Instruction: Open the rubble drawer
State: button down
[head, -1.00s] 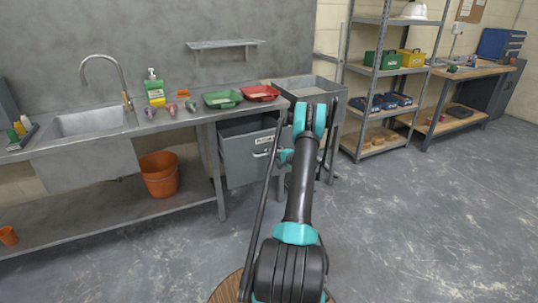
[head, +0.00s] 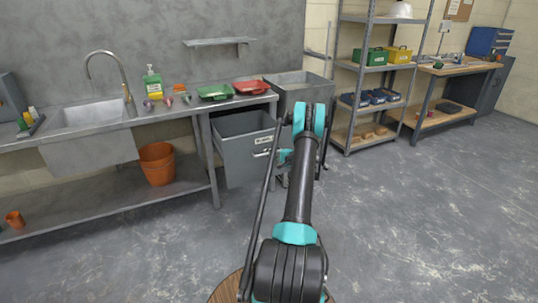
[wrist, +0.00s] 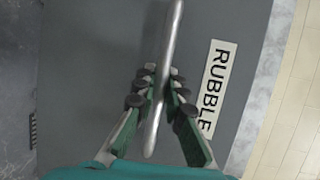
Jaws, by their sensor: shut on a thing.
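The rubble drawer (head: 238,165) is a grey bin-like drawer under the steel counter, left of my arm in the head view. It stands pulled out, with its open top and dark inside showing. Its front fills much of the wrist view (wrist: 85,60), with a white RUBBLE label (wrist: 214,88). The silver bar handle (wrist: 168,50) runs up and down in the wrist view. My gripper (wrist: 161,88) has its teal-and-black fingers on both sides of the bar and is shut on it. In the head view my gripper (head: 283,156) is partly hidden by my arm.
The steel counter (head: 175,108) carries a sink, a soap bottle (head: 153,85) and green and red trays. A grey tub (head: 300,88) stands right of it. An orange bucket (head: 157,164) sits on the lower shelf. A shelf rack (head: 345,85) stands further right; the right floor is clear.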

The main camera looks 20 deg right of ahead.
jog(key=c, duration=1.8)
grip_release()
jog(key=shift+c, duration=0.2)
jog(key=v, duration=1.2)
jog(key=shift+d, duration=0.1)
